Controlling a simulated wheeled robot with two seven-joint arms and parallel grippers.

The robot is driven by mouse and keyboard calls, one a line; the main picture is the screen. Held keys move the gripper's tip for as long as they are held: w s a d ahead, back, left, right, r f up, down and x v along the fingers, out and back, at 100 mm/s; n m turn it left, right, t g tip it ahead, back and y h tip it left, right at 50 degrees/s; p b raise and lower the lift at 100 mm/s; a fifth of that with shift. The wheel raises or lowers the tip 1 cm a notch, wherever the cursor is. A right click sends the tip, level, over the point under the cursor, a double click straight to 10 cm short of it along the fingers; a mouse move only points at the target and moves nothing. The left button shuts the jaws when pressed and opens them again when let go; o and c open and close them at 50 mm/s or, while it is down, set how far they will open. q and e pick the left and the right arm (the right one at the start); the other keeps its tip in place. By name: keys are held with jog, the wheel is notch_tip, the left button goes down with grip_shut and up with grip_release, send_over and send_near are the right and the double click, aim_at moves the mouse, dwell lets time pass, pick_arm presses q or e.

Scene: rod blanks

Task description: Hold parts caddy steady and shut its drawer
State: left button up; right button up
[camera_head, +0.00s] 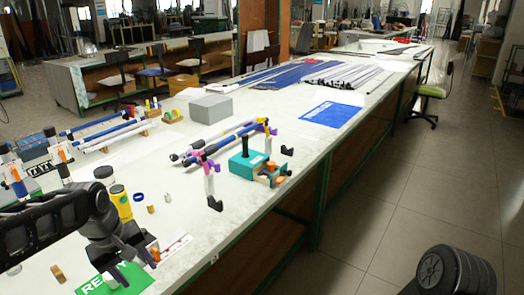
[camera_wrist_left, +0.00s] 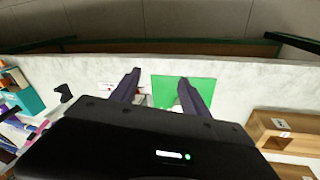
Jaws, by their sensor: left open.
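A light wooden box with small white labels (camera_wrist_left: 287,127), which looks like the parts caddy, stands at the right of the left wrist view. Its lower part is cut off or hidden, and I cannot tell how far its drawer is out. I do not make it out in the head view. My left gripper (camera_head: 126,268) is open above the table near the green mat (camera_head: 137,277). In the left wrist view its two dark fingers (camera_wrist_left: 158,80) are spread, with the mat behind them, and the wooden box is apart, to their right.
A teal block with a black knob (camera_head: 246,158) stands near the table edge. Yellow jars (camera_head: 121,204) and small loose pieces lie beside my left arm. Rods on stands (camera_head: 215,145), a grey box (camera_head: 210,108) and a blue mat (camera_head: 331,114) are farther back.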

pick_arm(q)
jog(key=w+d+f+m+t+h, duration=0.1)
jog(key=d+f+m, duration=0.1)
jog(key=d+f, duration=0.6)
jog(key=d+f+m+t+h, duration=0.1)
jog(key=d+f+m+h, duration=0.3)
jog(key=f, duration=0.7)
jog(key=s+d+f+g, duration=0.1)
jog(key=s+d+f, duration=0.2)
jog(key=s+f, duration=0.2)
jog(key=s+d+f+g+y, duration=0.1)
jog(key=s+d+f, duration=0.3)
jog(key=s, duration=0.5)
jog(key=s+d+f+g, duration=0.1)
jog(key=s+d+f, duration=0.2)
jog(key=s+f, duration=0.5)
jog(key=shift+d+g+y, duration=0.15)
jog(key=shift+g+y, duration=0.15)
jog(key=shift+g, duration=0.1)
jog(key=shift+w, duration=0.1)
